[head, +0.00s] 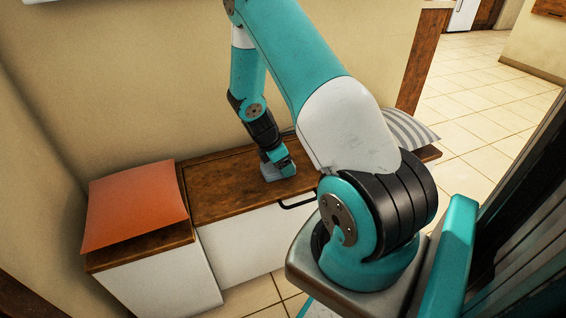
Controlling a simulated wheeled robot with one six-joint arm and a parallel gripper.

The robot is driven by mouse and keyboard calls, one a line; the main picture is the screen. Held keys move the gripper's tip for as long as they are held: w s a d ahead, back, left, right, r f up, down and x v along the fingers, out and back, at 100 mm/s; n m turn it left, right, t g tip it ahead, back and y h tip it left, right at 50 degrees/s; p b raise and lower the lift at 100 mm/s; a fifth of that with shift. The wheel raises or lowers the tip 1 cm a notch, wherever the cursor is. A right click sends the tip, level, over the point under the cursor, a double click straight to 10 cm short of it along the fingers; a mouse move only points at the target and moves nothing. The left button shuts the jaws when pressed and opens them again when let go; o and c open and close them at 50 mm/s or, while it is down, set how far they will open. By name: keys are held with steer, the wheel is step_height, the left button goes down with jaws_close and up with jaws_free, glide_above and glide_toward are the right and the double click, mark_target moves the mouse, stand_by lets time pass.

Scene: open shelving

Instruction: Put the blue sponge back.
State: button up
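My gripper (279,163) reaches down to the brown wooden top of a low white bench, just left of the middle of the head view. A small grey-blue block (270,173), which looks like the blue sponge, is at the fingertips, low against the wood. The gripper partly covers it. I cannot tell whether the fingers are closed on it or only beside it, or whether it rests on the wood.
The bench top (225,186) is clear left of my gripper. An orange cushion (137,203) lies at its left end and a striped grey cushion (410,130) at its right, partly behind my arm. A wall stands behind; a dark handle (298,203) is on the front.

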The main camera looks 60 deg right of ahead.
mark_target(268, 167)
steer(key=o, duration=0.3)
steer(key=shift+o, duration=0.2)
steer(key=p+v, duration=0.4)
steer(key=v, duration=0.8)
steer(key=a+r+m+t+y, duration=0.1)
steer(key=a+r+t+y, duration=0.1)
steer(key=a+r, duration=0.65)
steer(key=a+r+m+t+y, duration=0.15)
steer(key=a+r, duration=0.35)
steer(key=a, duration=0.7)
steer(key=s+a+r+m+y, duration=0.1)
steer(key=s+a+r+y, duration=0.1)
steer(key=s+a+r, duration=0.2)
steer(key=s+a+r+m+g+y, duration=0.1)
steer(key=s+a+r, duration=0.4)
steer(key=s+a, duration=0.6)
steer(key=shift+s+y, duration=0.85)
steer(key=shift+a, duration=0.1)
